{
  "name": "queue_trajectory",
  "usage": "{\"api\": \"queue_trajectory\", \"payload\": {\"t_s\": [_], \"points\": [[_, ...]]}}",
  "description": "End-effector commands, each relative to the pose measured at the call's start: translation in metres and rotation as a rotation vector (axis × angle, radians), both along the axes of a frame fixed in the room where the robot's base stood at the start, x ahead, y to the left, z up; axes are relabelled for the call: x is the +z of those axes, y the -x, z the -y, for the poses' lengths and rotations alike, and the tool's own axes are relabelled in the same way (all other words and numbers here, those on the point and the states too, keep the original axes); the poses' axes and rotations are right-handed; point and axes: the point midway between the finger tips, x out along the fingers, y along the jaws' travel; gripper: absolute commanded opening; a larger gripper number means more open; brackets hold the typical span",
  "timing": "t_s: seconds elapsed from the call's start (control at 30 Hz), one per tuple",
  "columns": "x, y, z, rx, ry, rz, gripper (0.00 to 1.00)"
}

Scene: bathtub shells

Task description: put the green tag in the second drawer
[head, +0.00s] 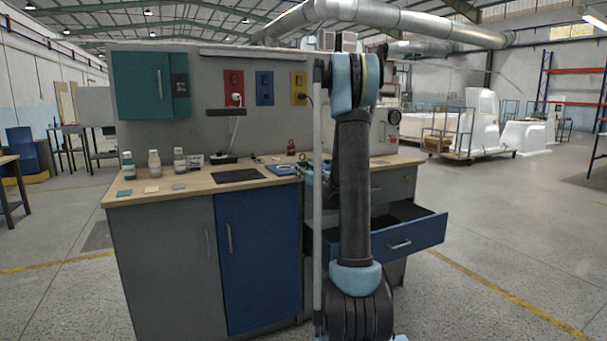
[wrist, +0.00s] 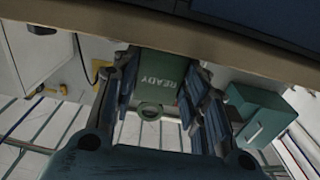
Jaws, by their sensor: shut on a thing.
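The green tag (wrist: 160,82), printed READY and with a ring-shaped hole at one end, is between the two fingers of my gripper (wrist: 163,95) in the wrist view. The gripper is shut on it. In the head view my arm hides most of the gripper, and I cannot make out the tag there. The open drawer (head: 408,240) has a blue front and a pale handle. It is pulled out below a closed grey drawer (head: 394,188), at the right of the workbench. My arm hides the left part of the open drawer, and its visible inside looks dark.
The wooden workbench top (head: 205,183) holds bottles (head: 154,163), small flat tags (head: 151,189), a dark mat (head: 238,176) and a blue tray (head: 282,169). A closed blue cabinet door (head: 258,260) is left of the drawers.

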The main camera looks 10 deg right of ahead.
Motion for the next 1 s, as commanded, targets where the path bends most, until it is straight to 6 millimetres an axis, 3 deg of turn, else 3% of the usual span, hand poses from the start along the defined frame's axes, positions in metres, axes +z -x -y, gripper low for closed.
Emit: {"api": "queue_trajectory", "payload": {"t_s": [0.07,0.1,0.2,0.63,0.77,1.0], "points": [[-0.001,0.000,0.000,0.000,0.000,0.000,0.09],[-0.001,0.000,0.000,0.000,0.000,0.000,0.43],[-0.001,0.000,0.000,0.000,0.000,0.000,0.61],[0.000,0.004,0.001,0.000,0.000,0.000,0.61],[0.000,0.019,0.006,0.000,0.000,0.000,0.61],[-0.002,0.064,0.019,0.000,0.000,0.000,0.61]]}}
